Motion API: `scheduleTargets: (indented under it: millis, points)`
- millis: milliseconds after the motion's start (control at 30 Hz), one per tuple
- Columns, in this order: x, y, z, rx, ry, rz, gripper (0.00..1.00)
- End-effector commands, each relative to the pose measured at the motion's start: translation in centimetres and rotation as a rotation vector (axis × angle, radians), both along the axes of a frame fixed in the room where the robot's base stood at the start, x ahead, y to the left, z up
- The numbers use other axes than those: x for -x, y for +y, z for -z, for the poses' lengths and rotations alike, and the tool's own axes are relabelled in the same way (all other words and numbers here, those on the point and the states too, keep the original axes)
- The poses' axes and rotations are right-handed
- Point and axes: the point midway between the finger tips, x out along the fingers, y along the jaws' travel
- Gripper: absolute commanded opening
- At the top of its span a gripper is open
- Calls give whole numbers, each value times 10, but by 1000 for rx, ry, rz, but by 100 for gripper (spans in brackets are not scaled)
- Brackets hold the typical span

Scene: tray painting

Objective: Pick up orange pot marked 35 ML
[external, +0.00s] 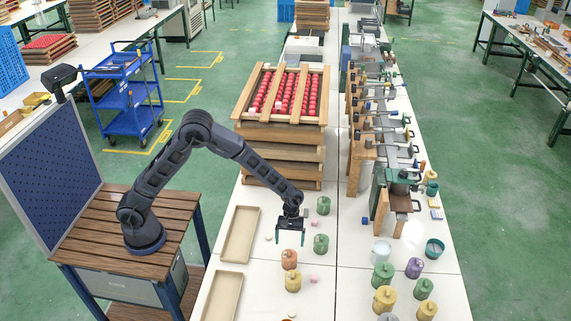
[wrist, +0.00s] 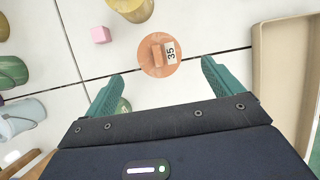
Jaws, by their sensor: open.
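The orange pot (wrist: 152,66) shows in the wrist view at upper middle, seen from above, with a small block-like knob and a white label reading 35 on top. In the external view the orange pot (external: 289,260) stands upright on the white table, just behind a yellow pot. My gripper (external: 290,237) is open and empty above the table, near the orange pot. In the wrist view its two teal fingers (wrist: 160,82) are spread wide, with the pot ahead of the gap between them and apart from both.
A yellow pot (external: 293,282) stands close to the orange one. Green pots (external: 321,243) stand to the right, with a pink cube (wrist: 101,35) nearby. Beige trays (external: 240,234) lie on the left. Stacked wooden trays (external: 284,130) rise behind my gripper.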

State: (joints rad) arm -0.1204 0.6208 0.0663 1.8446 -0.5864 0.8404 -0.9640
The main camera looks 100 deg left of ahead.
Motion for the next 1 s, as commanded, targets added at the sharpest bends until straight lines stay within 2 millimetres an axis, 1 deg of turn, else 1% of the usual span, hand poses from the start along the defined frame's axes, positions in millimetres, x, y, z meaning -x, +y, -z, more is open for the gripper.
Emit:
scheduleTargets:
  millis: [33,200,467,733,833,1000]
  points:
    - [1,-3,8,1,4,1,91]
    - [0,-12,29,1,3,0,91]
    - [0,-19,44,1,1,2,91]
    - [-2,-33,77,1,3,1,91]
    - [-2,-36,83,0,1,1,91]
    - [-2,-36,83,0,1,1,91]
